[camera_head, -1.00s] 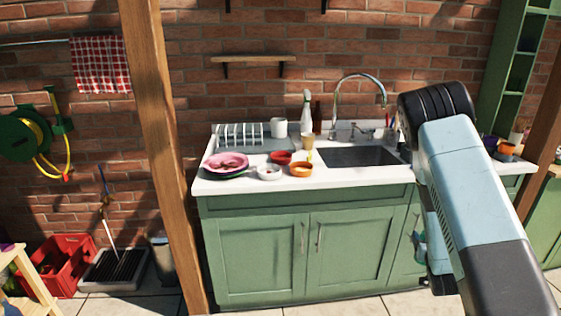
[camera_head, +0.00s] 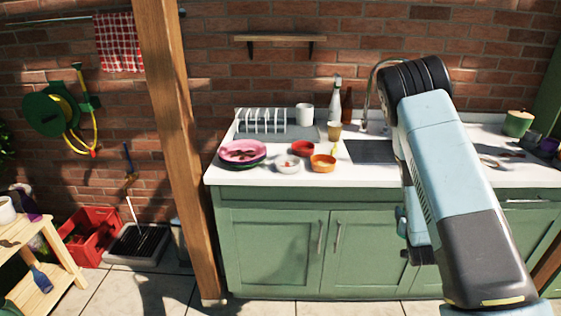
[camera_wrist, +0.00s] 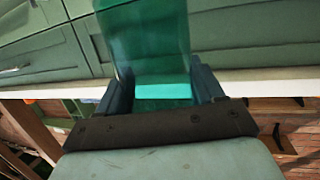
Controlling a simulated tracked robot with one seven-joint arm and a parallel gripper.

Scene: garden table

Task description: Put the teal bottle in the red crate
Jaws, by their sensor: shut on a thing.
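My gripper (camera_wrist: 160,88) shows in the wrist view with its two dark fingers closed on the teal bottle (camera_wrist: 147,38). The bottle is see-through teal and reaches up out of the top of that view, so its far end is hidden. In the head view my arm hides most of the gripper and the bottle. The red crate (camera_head: 91,233) stands on the floor at the left, against the brick wall, far to the left of my arm. Its inside is only partly visible.
A wooden post (camera_head: 178,150) stands between my arm and the crate. A black boot tray (camera_head: 118,258) lies right of the crate, and a wooden shelf stand (camera_head: 50,262) is in front of it at the left. The green counter (camera_head: 275,243) is ahead. Tiled floor is bare in front.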

